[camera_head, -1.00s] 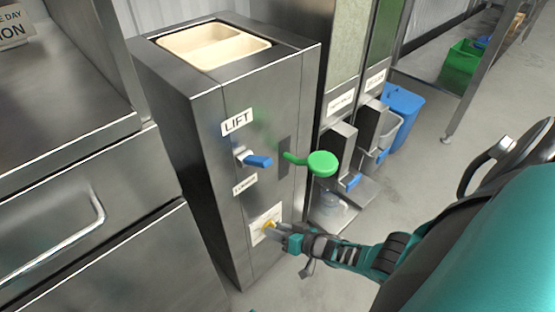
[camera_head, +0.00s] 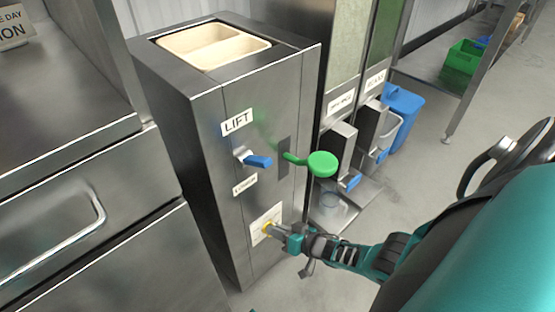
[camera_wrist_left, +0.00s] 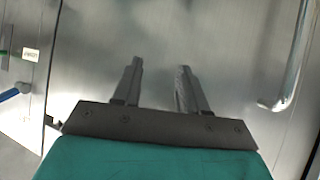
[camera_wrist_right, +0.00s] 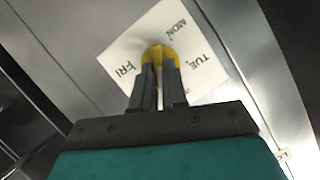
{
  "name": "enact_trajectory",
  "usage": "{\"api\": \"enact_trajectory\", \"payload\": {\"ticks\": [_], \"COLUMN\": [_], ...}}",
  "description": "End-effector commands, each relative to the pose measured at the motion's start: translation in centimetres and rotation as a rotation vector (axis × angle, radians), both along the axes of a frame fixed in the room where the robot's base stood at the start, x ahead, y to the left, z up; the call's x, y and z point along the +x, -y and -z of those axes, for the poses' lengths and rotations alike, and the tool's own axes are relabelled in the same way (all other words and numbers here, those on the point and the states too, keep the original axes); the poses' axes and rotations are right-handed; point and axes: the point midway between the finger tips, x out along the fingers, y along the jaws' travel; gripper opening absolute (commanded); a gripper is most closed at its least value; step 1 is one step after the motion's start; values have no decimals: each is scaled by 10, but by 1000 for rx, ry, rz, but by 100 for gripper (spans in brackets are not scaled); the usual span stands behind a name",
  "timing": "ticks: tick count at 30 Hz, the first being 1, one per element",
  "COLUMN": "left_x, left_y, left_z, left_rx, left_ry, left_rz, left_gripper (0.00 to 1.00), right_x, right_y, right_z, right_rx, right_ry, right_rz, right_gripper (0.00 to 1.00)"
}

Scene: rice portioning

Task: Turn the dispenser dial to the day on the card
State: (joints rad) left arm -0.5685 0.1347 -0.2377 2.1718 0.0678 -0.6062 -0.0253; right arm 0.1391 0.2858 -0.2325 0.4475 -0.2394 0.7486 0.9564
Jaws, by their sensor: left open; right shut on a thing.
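The yellow dial (camera_wrist_right: 157,53) sits on a white plate (camera_wrist_right: 128,43) in the right wrist view, with MON, TUE and FRI readable around it. The rest of the plate is hidden by my gripper. The dial also shows low on the dispenser front in the head view (camera_head: 267,229). My right gripper (camera_wrist_right: 160,70) is shut on the dial. The day card (camera_head: 12,27) is at the upper left of the head view, cut by the edge; its large letters end in "ON". My left gripper (camera_wrist_left: 158,68) is open and empty before a steel front, out of the head view.
The steel dispenser cabinet (camera_head: 215,130) carries a blue lever (camera_head: 258,161) under a LIFT label and a green handle (camera_head: 322,164) above my right gripper. Dispensers with blue levers stand to its right, a blue bin (camera_head: 403,110) behind. A drawer handle (camera_head: 95,215) is at left.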

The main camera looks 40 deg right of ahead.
Motion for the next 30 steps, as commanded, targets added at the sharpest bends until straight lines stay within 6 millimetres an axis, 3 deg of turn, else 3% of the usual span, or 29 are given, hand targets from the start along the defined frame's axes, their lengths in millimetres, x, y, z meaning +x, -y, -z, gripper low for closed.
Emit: {"api": "enact_trajectory", "payload": {"ticks": [30], "left_x": [-2], "left_y": [-3], "left_z": [-1], "left_rx": [7], "left_ry": [-4], "left_rz": [-6], "left_gripper": [43], "right_x": [-1], "right_y": [-8], "right_z": [-1], "right_rx": [-566], "right_ry": [44], "right_rz": [1], "right_gripper": [0]}}
